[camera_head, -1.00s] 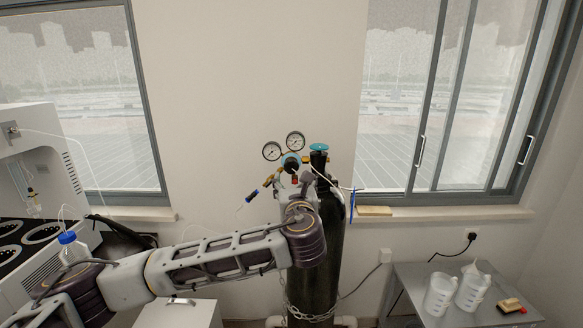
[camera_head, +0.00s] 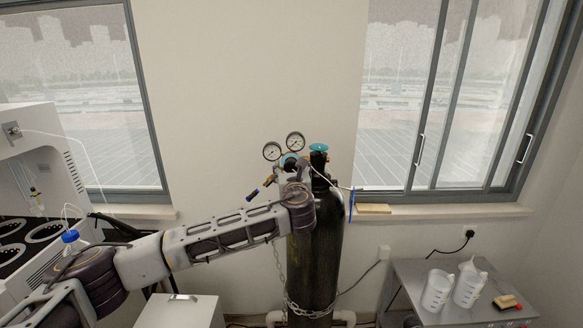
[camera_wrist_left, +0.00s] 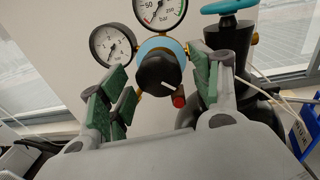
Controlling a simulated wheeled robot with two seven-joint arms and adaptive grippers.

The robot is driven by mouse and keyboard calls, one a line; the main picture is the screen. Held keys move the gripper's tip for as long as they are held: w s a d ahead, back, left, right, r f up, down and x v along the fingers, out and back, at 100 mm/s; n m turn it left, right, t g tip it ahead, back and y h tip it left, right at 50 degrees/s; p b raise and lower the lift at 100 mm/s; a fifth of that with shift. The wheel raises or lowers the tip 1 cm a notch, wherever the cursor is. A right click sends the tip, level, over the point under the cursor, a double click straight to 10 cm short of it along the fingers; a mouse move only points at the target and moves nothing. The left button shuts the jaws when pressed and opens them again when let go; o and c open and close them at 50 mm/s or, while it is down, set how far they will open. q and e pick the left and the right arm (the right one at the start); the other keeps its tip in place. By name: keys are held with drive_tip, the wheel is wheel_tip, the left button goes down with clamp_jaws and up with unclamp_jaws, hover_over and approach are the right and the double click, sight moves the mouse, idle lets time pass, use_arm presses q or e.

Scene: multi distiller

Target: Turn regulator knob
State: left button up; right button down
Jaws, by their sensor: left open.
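The black regulator knob (camera_wrist_left: 158,75) sits in front of the regulator's blue ring in the left wrist view, with a white mark on its face. My left gripper (camera_wrist_left: 160,88) is open, with one green-padded finger on each side of the knob; I see gaps to the knob and cannot tell any contact. Two round gauges (camera_wrist_left: 112,45) stand above and left of the knob. In the head view the regulator (camera_head: 290,160) shows above my left wrist (camera_head: 300,208), which hides most of the gripper. My right gripper is not in view.
The dark gas cylinder (camera_head: 328,240) stands chained by the wall, with a teal valve wheel (camera_head: 318,147) on top. A metal table (camera_head: 410,275) with white jugs (camera_head: 437,290) stands to the right.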

use_arm(q)
drive_tip(key=shift+w, duration=0.5)
drive_tip(key=shift+c, duration=0.5)
drive_tip(key=c, duration=1)
